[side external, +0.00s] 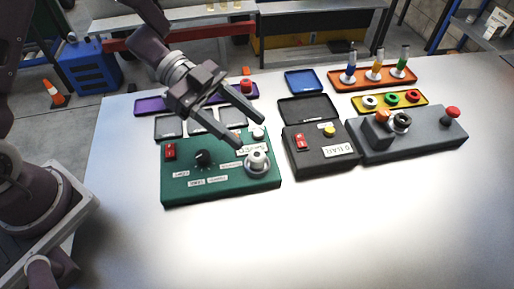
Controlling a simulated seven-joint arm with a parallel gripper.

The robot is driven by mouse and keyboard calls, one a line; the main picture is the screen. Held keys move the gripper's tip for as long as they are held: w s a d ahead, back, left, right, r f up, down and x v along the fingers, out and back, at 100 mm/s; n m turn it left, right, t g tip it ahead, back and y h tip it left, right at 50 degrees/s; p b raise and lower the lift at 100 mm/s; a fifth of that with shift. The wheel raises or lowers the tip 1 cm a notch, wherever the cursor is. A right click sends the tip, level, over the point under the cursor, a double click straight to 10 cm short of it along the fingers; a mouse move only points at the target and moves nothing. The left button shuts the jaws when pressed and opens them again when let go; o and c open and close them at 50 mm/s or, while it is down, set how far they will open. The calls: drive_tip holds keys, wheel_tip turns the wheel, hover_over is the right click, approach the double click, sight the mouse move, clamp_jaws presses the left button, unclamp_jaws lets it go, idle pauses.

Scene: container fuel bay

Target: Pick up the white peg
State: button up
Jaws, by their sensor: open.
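My gripper (250,133) is open, with its two fingers pointing down and right above the green panel (220,189). No object shows between the fingers. A white knob-like piece (258,160) stands upright in a round metallic socket at the panel's right front, just below the lower fingertip. A second, smaller white piece (258,132) shows near the panel's back right corner, beside the upper fingertip. I cannot tell for certain which of these is the white peg. The fingers hide part of the panel's back edge.
Behind are a purple tray (150,105), a yellow tray of rings (425,101) and an orange tray of coloured pegs (390,81). The table front (340,230) is clear.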

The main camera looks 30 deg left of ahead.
sight(268, 172)
wheel_tip(268, 172, down, 4)
drive_tip(key=shift+d+f, duration=0.1)
drive_tip(key=shift+f, duration=0.1)
drive_tip(key=x, duration=0.7)
drive_tip(key=shift+s+f, duration=0.15)
clamp_jaws()
